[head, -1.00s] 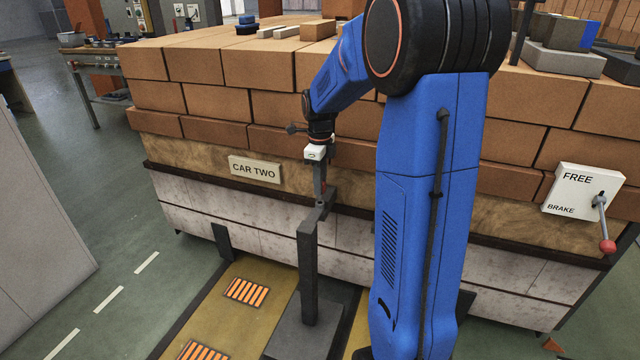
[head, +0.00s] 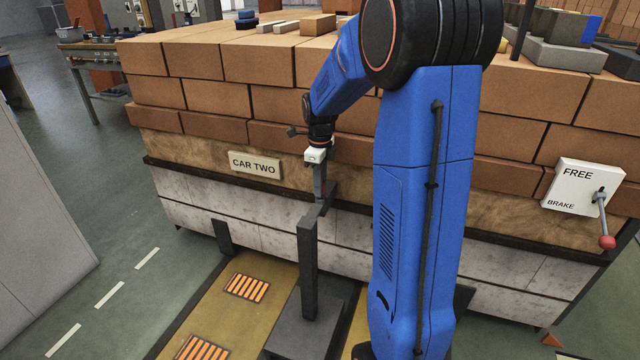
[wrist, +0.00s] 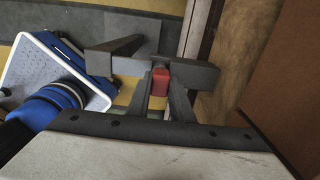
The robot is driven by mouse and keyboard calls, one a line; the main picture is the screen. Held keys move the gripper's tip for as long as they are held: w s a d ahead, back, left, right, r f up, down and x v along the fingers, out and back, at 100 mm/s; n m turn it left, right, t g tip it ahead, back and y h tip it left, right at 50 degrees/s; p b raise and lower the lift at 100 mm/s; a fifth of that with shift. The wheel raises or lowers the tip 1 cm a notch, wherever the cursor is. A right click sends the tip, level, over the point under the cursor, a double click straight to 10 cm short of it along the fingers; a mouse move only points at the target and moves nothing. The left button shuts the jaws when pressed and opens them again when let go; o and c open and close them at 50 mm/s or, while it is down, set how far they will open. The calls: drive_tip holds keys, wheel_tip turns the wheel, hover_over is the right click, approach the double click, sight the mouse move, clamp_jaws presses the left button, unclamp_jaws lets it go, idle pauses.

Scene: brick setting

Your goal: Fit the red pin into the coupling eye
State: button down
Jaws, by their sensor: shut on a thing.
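The red pin (wrist: 160,84) shows as a short red block between the two fingers of my gripper (wrist: 163,90) in the wrist view. The gripper is shut on it. A dark grey coupling bar (wrist: 198,73) lies just beyond the pin, and the fingers reach up to it. The eye's opening is hidden, so I cannot tell whether the pin's lower end is in it. In the head view my gripper (head: 319,186) points down at the arm on top of a dark upright post (head: 308,265). The pin cannot be made out there.
The brick-loaded car (head: 270,222) stands close behind the gripper, with a CAR TWO plate (head: 255,165). A brake panel (head: 581,188) with a red-knobbed lever is at the right. Yellow floor (head: 215,310) is open left of the post.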

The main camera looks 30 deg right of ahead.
drive_tip(key=shift+f, duration=0.85)
drive_tip(key=c, duration=1.1)
unclamp_jaws()
drive_tip(key=shift+r, duration=0.1)
drive_tip(key=shift+r, duration=2.9)
